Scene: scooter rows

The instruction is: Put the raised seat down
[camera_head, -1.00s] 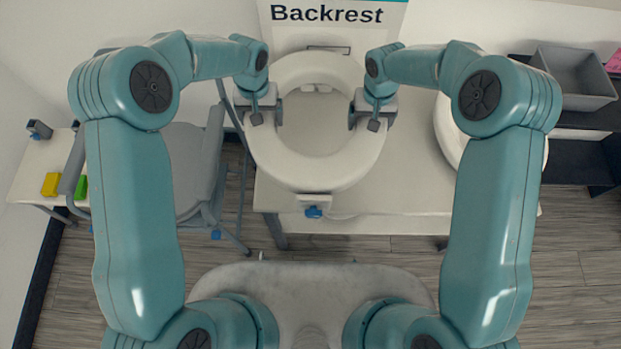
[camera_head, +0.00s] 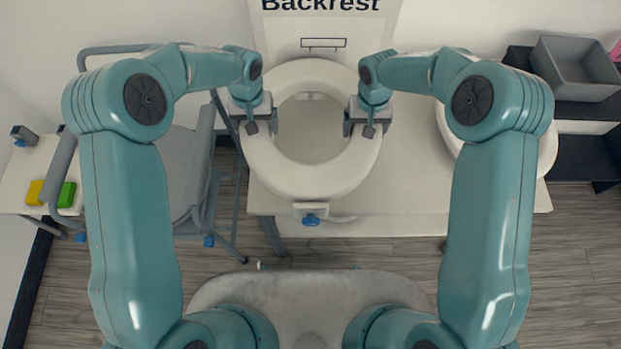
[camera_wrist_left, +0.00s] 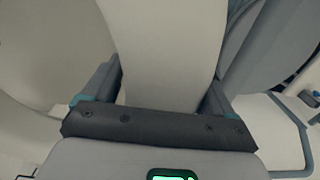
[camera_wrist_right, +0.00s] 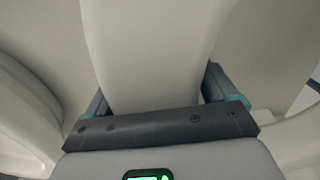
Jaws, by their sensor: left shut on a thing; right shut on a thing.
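The raised seat (camera_head: 310,182) is a thick white ring with an open middle and a blue knob (camera_head: 311,219) on a bracket at its near edge. It is in the middle of the head view, over the white table. My left gripper (camera_head: 252,118) is shut on the ring's left side, and my right gripper (camera_head: 366,120) is shut on its right side. In each wrist view the white rim of the seat (camera_wrist_left: 165,55) passes between the two fingers; it also shows in the right wrist view (camera_wrist_right: 155,50). I cannot tell whether the seat touches the table.
The white table (camera_head: 420,200) lies under the seat. A second white ring (camera_head: 548,150) is on its right, partly behind my right arm. A grey chair (camera_head: 185,175) stands at the left. A side table holds yellow (camera_head: 35,192) and green (camera_head: 67,194) blocks. A grey bin (camera_head: 575,68) sits at the right.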

